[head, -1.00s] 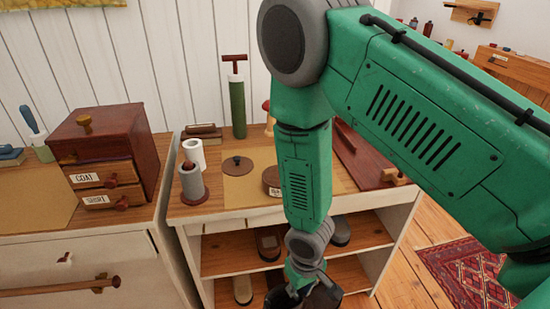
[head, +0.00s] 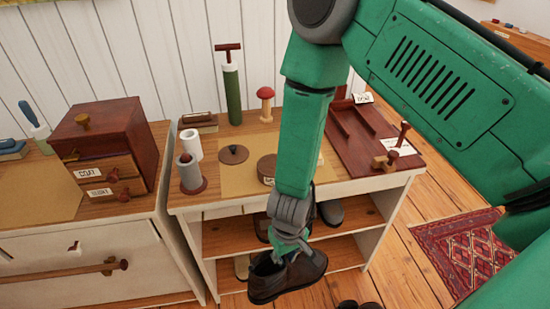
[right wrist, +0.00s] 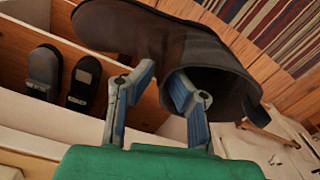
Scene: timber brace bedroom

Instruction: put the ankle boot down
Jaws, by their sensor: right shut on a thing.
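The dark brown ankle boot (head: 312,268) hangs from my right gripper (head: 290,246), in front of the white shoe shelf unit (head: 198,255). In the right wrist view the boot (right wrist: 150,32) fills the top, its shaft opening facing the gripper. My right gripper (right wrist: 158,88) is shut on the shaft's wall, one finger at the opening and the other outside. The boot appears clear of the shelves. My left gripper is not in view.
Shoes (right wrist: 44,70) stand on the shelves. Another dark shoe (head: 358,304) shows at the bottom edge, on the floor. The unit's top holds a green cylinder (head: 232,92), a red mushroom (head: 266,102) and a dark red tray (head: 375,145). A patterned rug (head: 455,245) lies right.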

